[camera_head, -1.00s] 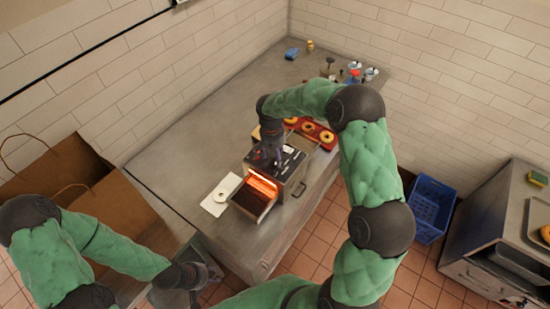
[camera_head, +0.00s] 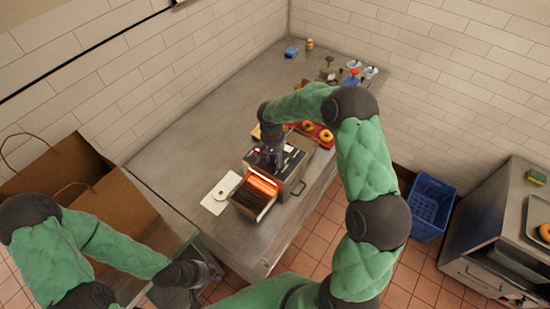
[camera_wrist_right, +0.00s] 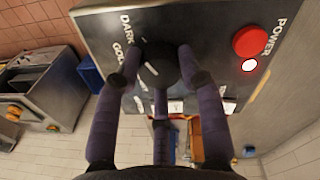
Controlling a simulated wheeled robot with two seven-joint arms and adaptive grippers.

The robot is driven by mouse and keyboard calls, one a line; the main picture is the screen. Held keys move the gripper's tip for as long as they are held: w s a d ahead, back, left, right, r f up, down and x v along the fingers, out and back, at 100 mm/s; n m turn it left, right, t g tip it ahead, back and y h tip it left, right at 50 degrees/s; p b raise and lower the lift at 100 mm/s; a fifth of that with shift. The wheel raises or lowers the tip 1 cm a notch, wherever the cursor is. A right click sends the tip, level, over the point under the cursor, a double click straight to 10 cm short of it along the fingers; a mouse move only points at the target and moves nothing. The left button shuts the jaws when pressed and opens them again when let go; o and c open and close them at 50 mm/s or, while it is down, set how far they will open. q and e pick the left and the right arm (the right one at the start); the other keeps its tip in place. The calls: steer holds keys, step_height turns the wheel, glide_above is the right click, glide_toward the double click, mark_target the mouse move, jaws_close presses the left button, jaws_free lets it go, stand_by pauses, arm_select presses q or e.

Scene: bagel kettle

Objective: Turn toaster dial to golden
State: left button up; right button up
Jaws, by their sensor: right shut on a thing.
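The toaster (camera_head: 275,175) stands on the metal counter with an orange glow in its open front. In the right wrist view its control panel (camera_wrist_right: 205,30) shows a black round dial (camera_wrist_right: 158,65), the words DARK and a partly hidden GOLD, and a red POWER button (camera_wrist_right: 250,42) beside a lit white lamp. My right gripper (camera_head: 268,160) points down at the panel; in the wrist view its fingers (camera_wrist_right: 160,80) are shut around the dial. The dial's exact pointer setting is hard to read. My left gripper (camera_head: 205,275) hangs low at the left, away from the toaster; its fingers are too small to judge.
A bagel half lies on a white board (camera_head: 215,198) left of the toaster. A red tray (camera_head: 322,132) with bagels sits behind it. Jars and a blue item stand at the back. A blue crate (camera_head: 430,205) is on the floor at right. The counter's left part is clear.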

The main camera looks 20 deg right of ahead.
steer(key=n+b, duration=0.2)
steer(key=shift+f+n, duration=0.1)
steer(key=shift+n, duration=0.3)
steer(key=n+b, duration=0.1)
steer(key=n, duration=0.1)
steer(key=shift+n, duration=0.3)
steer(key=n, duration=0.3)
steer(key=shift+s+t+b, duration=0.1)
steer(key=shift+t+b, duration=0.2)
steer(key=shift+b, duration=0.1)
steer(key=shift+n, duration=1.6)
steer(key=o, duration=1.1)
steer(key=shift+o, duration=0.2)
